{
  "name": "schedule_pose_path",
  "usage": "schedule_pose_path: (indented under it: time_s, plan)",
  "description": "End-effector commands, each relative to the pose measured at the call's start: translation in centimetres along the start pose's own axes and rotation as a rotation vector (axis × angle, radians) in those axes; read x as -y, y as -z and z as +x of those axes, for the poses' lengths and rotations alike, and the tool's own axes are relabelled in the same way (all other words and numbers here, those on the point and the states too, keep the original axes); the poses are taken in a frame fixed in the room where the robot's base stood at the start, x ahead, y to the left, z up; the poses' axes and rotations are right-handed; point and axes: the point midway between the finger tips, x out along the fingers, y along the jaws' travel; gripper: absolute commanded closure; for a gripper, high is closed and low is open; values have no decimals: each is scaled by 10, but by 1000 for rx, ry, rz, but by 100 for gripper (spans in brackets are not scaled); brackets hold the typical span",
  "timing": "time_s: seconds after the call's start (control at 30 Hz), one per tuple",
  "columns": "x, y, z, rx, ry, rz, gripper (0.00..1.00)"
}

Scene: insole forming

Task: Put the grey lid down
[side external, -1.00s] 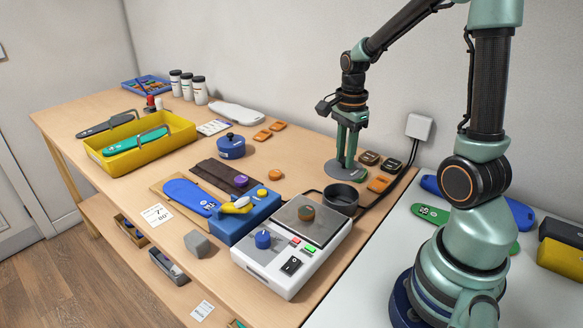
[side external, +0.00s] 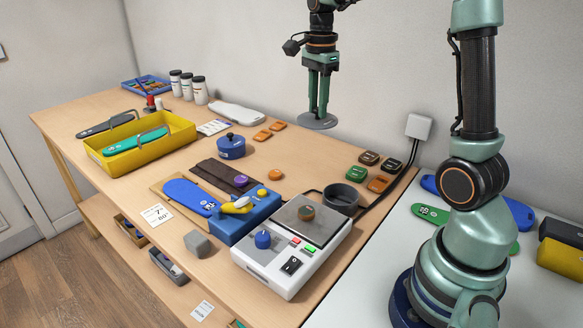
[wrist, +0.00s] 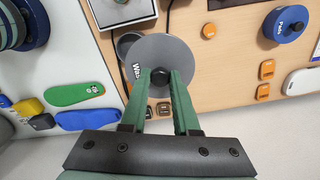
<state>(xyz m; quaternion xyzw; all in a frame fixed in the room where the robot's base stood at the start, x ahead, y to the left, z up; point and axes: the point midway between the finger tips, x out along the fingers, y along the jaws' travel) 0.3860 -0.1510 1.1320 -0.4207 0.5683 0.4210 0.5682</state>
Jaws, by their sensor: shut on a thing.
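The grey lid (side external: 314,122) is a flat round disc with a black knob. My gripper (side external: 318,108) is shut on the knob and holds the lid roughly level in the air, above the back of the bench. In the wrist view my gripper (wrist: 157,76) grips the knob at the middle of the lid (wrist: 166,50). A round dark grey pot (side external: 341,199) stands open beside the white machine. In the wrist view the lid hides part of this pot (wrist: 125,43).
A white machine (side external: 285,270) with a square plate stands at the front. A blue lidded pot (side external: 231,147) is left of centre. Several small coloured pieces, one orange (side external: 379,184), lie near the wall. A yellow tray (side external: 178,150) is at the left. Bench below the lid is bare.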

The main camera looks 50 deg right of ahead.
Motion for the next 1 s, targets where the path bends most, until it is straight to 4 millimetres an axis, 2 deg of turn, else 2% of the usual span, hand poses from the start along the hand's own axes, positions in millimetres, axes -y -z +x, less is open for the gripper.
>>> schedule_pose_path:
  time_s: [0.1, 0.2, 0.33, 0.43, 0.8, 1.0]
  plan:
    - [22, -14, 11, 0, -3, -19, 100]
    - [34, -22, 16, 0, -2, -29, 100]
    - [42, -27, 23, 0, -2, -35, 100]
    - [44, -28, 37, 0, -3, -36, 100]
    - [42, -28, 126, 0, -6, -35, 100]
    - [42, -28, 165, 0, -3, -35, 100]
